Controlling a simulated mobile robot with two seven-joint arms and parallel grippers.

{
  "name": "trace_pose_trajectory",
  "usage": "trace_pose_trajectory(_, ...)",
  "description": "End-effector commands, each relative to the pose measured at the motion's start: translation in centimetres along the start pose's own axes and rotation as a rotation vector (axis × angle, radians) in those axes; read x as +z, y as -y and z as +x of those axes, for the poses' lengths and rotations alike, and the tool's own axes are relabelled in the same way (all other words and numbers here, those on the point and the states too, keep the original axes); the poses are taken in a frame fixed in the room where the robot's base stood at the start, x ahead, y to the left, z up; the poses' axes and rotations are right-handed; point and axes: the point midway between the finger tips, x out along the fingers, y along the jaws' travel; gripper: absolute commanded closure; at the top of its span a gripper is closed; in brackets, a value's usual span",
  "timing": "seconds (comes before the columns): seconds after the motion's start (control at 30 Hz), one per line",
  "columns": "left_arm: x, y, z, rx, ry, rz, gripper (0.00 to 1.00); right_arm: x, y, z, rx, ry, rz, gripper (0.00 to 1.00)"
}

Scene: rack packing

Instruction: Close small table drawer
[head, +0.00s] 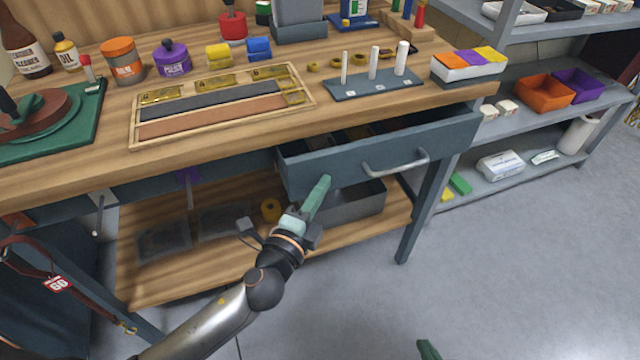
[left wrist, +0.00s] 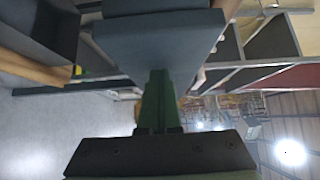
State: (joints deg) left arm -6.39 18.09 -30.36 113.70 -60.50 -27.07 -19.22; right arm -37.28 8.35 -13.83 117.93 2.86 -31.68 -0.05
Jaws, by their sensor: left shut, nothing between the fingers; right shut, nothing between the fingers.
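The small table drawer (head: 340,164) is a blue-grey drawer with a silver handle (head: 396,164). It stands pulled out from under the wooden tabletop, and its inside shows from above. My left gripper (head: 319,190) is shut and empty, with its green fingertips at the lower left part of the drawer front. In the left wrist view the shut fingers (left wrist: 158,90) point at the blue-grey drawer front (left wrist: 160,40); I cannot tell whether they touch it. My right gripper (head: 428,350) shows only as a green tip at the bottom edge of the head view, shut and empty.
The wooden workbench (head: 60,175) holds a framed tray (head: 140,140), a peg stand (head: 375,88) and several jars. A lower shelf with a grey bin (head: 350,205) lies beneath the drawer. A grey rack (head: 490,185) stands at right. The floor in front is clear.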

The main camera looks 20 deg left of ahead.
Motion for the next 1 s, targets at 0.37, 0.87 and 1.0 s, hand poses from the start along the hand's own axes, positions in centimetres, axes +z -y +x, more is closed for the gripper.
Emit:
trace_pose_trajectory(0.37,-0.2,0.0,-0.3,0.0,0.002,0.0,1.0,0.1,0.0,0.0,0.001,0.002,0.0,1.0)
trace_pose_trajectory(0.87,3.7,0.1,3.6,-0.002,0.004,0.004,1.0,0.2,0.0,-0.3,0.001,0.011,0.001,1.0)
trace_pose_trajectory(1.0,5.2,0.1,5.1,-0.001,0.003,0.002,1.0,0.3,0.0,-0.3,0.001,0.015,0.001,1.0)
